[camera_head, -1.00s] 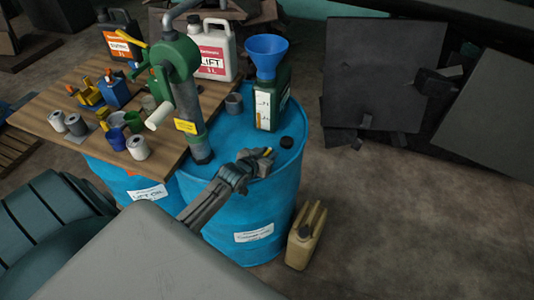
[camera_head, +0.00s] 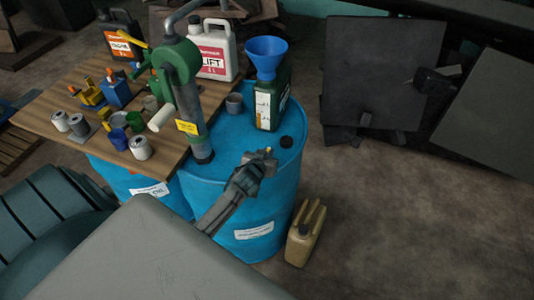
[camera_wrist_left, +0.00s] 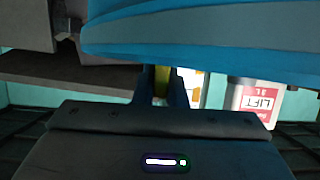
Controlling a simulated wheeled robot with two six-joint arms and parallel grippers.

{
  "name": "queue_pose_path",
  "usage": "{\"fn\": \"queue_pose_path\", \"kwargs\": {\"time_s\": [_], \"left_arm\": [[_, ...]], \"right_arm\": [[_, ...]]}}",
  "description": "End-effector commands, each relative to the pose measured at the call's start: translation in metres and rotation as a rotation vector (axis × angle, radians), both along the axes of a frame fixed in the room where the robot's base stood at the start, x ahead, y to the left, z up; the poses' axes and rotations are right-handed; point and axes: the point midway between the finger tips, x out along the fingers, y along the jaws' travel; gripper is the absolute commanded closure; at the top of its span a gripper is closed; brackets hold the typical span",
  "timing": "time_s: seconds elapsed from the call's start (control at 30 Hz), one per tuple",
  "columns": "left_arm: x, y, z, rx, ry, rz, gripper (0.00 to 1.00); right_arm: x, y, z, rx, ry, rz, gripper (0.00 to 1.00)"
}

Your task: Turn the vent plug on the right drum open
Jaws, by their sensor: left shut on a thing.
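The right blue drum (camera_head: 225,188) stands upright, with a label on its front. My left gripper (camera_head: 268,155) is over the front part of the drum's top. It is shut on the small yellow vent plug (camera_wrist_left: 161,82), which shows between the two fingers in the left wrist view. In the head view only a bit of yellow (camera_head: 268,150) shows at the fingertips; the fingers hide the rest. How far the plug is turned cannot be told. My right gripper is in neither view.
A black cap (camera_head: 286,142) and a green can (camera_head: 275,105) with a blue funnel (camera_head: 266,58) sit on the same drum. A green hand pump (camera_head: 180,75) rises on its left. A tan jerrycan (camera_head: 306,235) stands on the floor at right.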

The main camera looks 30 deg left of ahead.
Motion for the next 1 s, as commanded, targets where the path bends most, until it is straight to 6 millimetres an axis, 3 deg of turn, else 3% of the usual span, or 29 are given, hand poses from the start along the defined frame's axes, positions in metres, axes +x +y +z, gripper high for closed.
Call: {"fn": "queue_pose_path", "kwargs": {"time_s": [0.33,0.37,0.47,0.8,1.0], "left_arm": [[0.0,0.0,0.0,-0.002,0.0,0.009,1.0],[0.0,0.0,0.0,-0.002,0.0,0.009,0.85],[0.0,0.0,0.0,-0.001,0.0,0.009,0.67],[-0.003,-0.001,0.0,0.0,0.0,0.009,0.67],[-0.024,-0.006,0.007,0.001,-0.001,0.007,0.67]], "right_arm": [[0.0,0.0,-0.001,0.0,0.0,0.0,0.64],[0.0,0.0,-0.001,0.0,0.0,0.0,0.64],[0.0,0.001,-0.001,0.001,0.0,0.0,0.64],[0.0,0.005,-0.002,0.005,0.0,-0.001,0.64],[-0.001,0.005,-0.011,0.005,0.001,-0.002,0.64]]}}
